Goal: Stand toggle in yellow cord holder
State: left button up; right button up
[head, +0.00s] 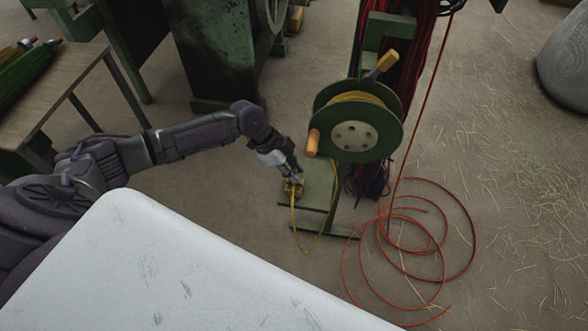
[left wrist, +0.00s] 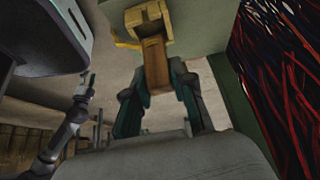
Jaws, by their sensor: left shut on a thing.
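My left gripper (head: 294,178) reaches down to the yellow cord holder (head: 292,188) on the left part of the green stand base. In the left wrist view my left gripper (left wrist: 157,72) has its fingers on both sides of a brown wooden block, which looks like the toggle (left wrist: 154,65). The far end of the toggle meets the yellow holder (left wrist: 128,20); how deep it sits is hidden. The yellow cord (head: 318,232) hangs in a loop from the reel to the holder. An arm at the left of the wrist view, likely my right one, has a small, unclear tip (left wrist: 86,84).
A green cord reel (head: 375,150) with orange handles stands just right of the gripper. Red cord (head: 445,262) lies coiled on the floor right of the stand base (head: 318,190). A wooden table (head: 50,95) stands at the left. Straw litters the floor.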

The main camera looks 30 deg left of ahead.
jog(key=shift+s+a+f, duration=0.1)
jog(key=shift+f, duration=0.05)
pick_arm(q)
jog(key=shift+f, duration=0.3)
dwell(0.3)
jog(key=shift+f+b, duration=0.35)
jog(key=shift+b, duration=0.05)
pick_arm(e)
jog(key=shift+d+r, duration=0.3)
jog(key=shift+d, duration=0.1)
pick_arm(q)
jog(key=shift+f, duration=0.1)
jog(key=shift+f+b, duration=0.3)
jog(key=shift+f, duration=0.1)
jog(key=shift+f+b, duration=0.3)
jog(key=shift+f, duration=0.2)
jog(key=o, duration=1)
jog(key=shift+c, duration=0.2)
pick_arm(e)
jog(key=w+r, duration=0.2)
jog(key=w, duration=0.1)
jog(key=w+a+r, duration=0.1)
jog(key=shift+w, duration=0.15)
jog(key=shift+f, duration=0.1)
